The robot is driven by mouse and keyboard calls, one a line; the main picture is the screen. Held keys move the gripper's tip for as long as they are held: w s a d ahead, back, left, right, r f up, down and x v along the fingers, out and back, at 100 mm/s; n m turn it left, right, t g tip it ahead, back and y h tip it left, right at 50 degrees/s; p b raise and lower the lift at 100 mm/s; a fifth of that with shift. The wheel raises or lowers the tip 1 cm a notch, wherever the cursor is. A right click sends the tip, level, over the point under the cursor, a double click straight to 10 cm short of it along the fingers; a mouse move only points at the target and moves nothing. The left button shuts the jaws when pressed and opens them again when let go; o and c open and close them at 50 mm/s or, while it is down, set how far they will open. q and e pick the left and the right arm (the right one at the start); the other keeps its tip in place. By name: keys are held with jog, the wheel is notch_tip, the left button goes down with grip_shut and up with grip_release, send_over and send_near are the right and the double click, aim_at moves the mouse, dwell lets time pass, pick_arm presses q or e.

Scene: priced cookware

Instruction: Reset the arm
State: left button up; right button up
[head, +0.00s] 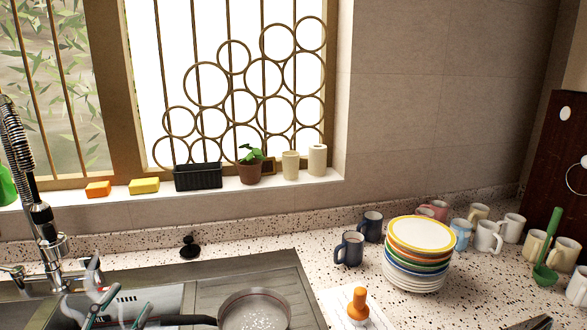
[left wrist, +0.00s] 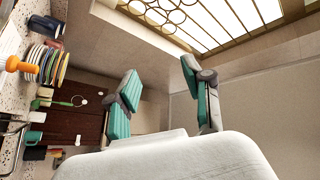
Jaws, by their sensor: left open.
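My left gripper (head: 124,306) is at the lower left of the head view, over the sink area, with its teal-padded fingers apart. In the left wrist view the same gripper (left wrist: 160,80) is open, with nothing between the fingers. The wrist picture is turned on its side. My right gripper does not show clearly in either view.
A pan (head: 254,312) is below right of the left gripper, by the sink (head: 200,290). A tall faucet (head: 45,230) stands at left. A plate stack (head: 420,250), several mugs (head: 350,249) and an orange-handled item (head: 358,306) occupy the counter.

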pick_arm(q)
jog(key=s+a+f+n+g+y, duration=0.35)
jog(key=f+n+y, duration=0.25)
jog(key=f, duration=0.3)
jog(key=s+a+f+n+g+y, duration=0.2)
jog(key=f+n+g+y, duration=0.2)
jog(key=f+n+y, duration=0.3)
jog(key=s+d+f+m+g+h, duration=0.3)
jog(key=s+d+f+g+h, duration=0.3)
jog(key=s+d+f+g, duration=0.7)
notch_tip(320, 180, down, 25)
jog(key=s+a+t, duration=0.1)
jog(key=s+t, duration=0.1)
jog(key=s, duration=0.1)
jog(key=s+a+f+g, duration=0.1)
jog(key=s+a+f, duration=0.2)
jog(key=s+f, duration=1.3)
jog(key=shift+s+f+m, duration=0.3)
jog(key=shift+s+f, duration=0.05)
jog(key=shift+f, duration=0.5)
jog(key=shift+a+g, duration=0.1)
jog(key=shift+g, duration=0.15)
